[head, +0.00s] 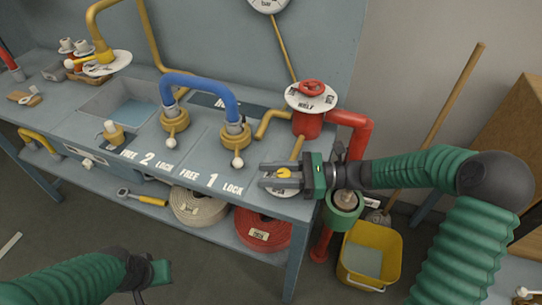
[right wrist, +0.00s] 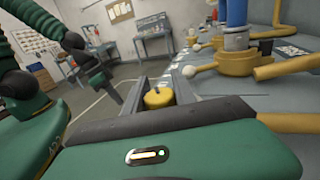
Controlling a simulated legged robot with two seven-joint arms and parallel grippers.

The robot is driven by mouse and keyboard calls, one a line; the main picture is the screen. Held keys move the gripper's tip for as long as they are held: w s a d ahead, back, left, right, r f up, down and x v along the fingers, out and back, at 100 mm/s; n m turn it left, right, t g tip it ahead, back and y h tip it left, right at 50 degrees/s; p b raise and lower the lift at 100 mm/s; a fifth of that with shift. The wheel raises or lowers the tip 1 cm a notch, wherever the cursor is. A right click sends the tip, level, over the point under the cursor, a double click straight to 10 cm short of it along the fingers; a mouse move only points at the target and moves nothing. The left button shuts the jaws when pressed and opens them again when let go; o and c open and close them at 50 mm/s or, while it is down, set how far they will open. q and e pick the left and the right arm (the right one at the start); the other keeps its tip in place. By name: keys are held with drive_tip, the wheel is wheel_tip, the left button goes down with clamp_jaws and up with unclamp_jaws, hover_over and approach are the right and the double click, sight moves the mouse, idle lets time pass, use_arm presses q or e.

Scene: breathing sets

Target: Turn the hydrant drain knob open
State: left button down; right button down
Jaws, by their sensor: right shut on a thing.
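The hydrant drain knob, a small yellow knob (head: 284,173), sits near the right end of the grey bench top. It stands over a round white plate that is mostly covered. My right gripper (head: 277,175) reaches in from the right with its two grey fingers on either side of the knob, shut on it. The right wrist view also shows the knob (right wrist: 158,97) between the fingers. The plate's lettering is hidden. My left gripper (head: 152,273) hangs low in front of the bench, away from the knob; its fingers do not show clearly.
A red hydrant (head: 308,122) with a red handwheel (head: 312,88) stands behind the knob. A blue hose (head: 203,82) joins two yellow fittings on the bench. A yellow bucket (head: 370,258) and a broom (head: 437,125) stand at right. Rolled hoses lie on the lower shelf.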

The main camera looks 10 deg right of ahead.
drive_tip(key=n+g+p, duration=0.1)
drive_tip(key=g+p, duration=0.1)
drive_tip(key=n+g+p, duration=0.1)
drive_tip(key=g, duration=0.1)
drive_tip(key=shift+s+r+n+y, duration=0.25)
drive_tip(key=shift+n+y, duration=0.05)
use_arm(q)
drive_tip(key=w+p+v, duration=0.1)
drive_tip(key=v, duration=0.5)
drive_tip(key=shift+w+r+p, duration=0.15)
drive_tip(key=shift+r+p, duration=0.05)
drive_tip(key=shift+p, duration=0.2)
use_arm(e)
drive_tip(key=shift+s+f+n+g, duration=0.15)
drive_tip(key=shift+n+g, duration=0.4)
drive_tip(key=shift+g, duration=0.3)
drive_tip(key=shift+s+f+n+g, duration=0.15)
drive_tip(key=shift+n+g, duration=0.4)
drive_tip(key=shift+g, duration=0.3)
drive_tip(key=shift+r, duration=0.1)
drive_tip(key=c, duration=1)
unclamp_jaws()
drive_tip(key=shift+d, duration=0.1)
